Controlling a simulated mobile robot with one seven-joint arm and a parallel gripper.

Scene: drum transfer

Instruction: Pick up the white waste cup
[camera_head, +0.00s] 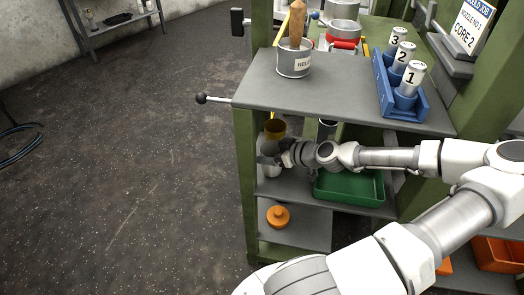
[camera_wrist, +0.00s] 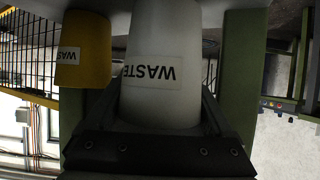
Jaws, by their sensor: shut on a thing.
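The white waste cup (camera_wrist: 165,45) fills the middle of the wrist view, its WASTE label appearing upside down. My gripper (camera_wrist: 163,108) has one finger on each side of the cup and is shut on it. In the head view my gripper (camera_head: 278,151) reaches into the shelf space below the grey top; the arm and gripper hide most of the cup there. Whether the cup still touches the shelf cannot be told. A yellow cup (camera_wrist: 84,48), also labelled WASTE, is close beside it and shows behind my gripper in the head view (camera_head: 275,127).
A green tray (camera_head: 349,187) lies under my forearm on the same shelf. A green post (camera_head: 246,175) and the grey top (camera_head: 340,90) bound the space. An orange lidded item (camera_head: 278,216) is on the lower shelf.

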